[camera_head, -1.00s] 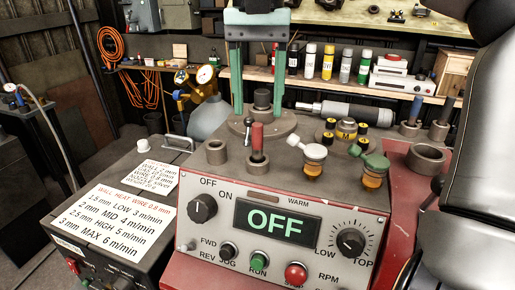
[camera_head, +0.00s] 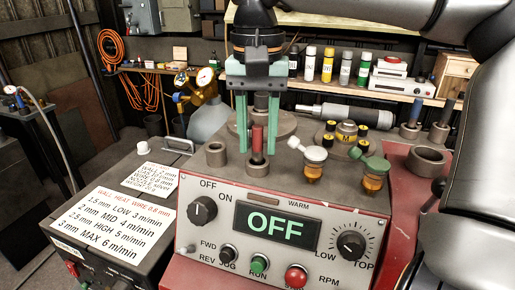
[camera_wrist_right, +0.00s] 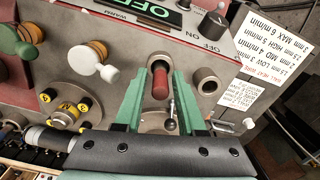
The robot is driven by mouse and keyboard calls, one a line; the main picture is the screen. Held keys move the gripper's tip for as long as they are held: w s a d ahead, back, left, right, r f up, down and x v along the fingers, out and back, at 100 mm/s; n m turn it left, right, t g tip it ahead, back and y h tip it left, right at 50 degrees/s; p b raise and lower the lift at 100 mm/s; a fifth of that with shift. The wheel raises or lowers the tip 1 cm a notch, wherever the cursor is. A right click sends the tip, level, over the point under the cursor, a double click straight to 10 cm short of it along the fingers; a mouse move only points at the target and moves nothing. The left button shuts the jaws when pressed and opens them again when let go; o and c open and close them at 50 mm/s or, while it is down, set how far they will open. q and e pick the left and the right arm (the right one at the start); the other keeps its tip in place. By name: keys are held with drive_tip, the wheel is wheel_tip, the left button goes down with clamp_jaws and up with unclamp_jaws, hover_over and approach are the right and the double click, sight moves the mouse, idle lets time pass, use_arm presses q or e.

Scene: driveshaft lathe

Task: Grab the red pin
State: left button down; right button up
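The red pin (camera_head: 257,141) stands upright in a dark round socket (camera_head: 257,166) on top of the lathe's control box. It also shows in the right wrist view (camera_wrist_right: 160,84), between the two green fingers. My right gripper (camera_head: 258,150) points down with its green fingers apart, one on each side of the pin in the head view. In the right wrist view (camera_wrist_right: 160,100) there are gaps between the fingers and the pin, so it is open and not holding it. My left gripper is not in view.
An empty ring socket (camera_head: 216,153) is left of the pin. Two small oilers, one white-capped (camera_head: 314,160) and one green-capped (camera_head: 373,172), stand to its right. A round flange (camera_head: 275,124) is behind it. The control panel (camera_head: 275,228) is in front.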

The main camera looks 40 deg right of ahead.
clamp_jaws()
drive_tip(key=shift+r, duration=0.15)
idle(0.4)
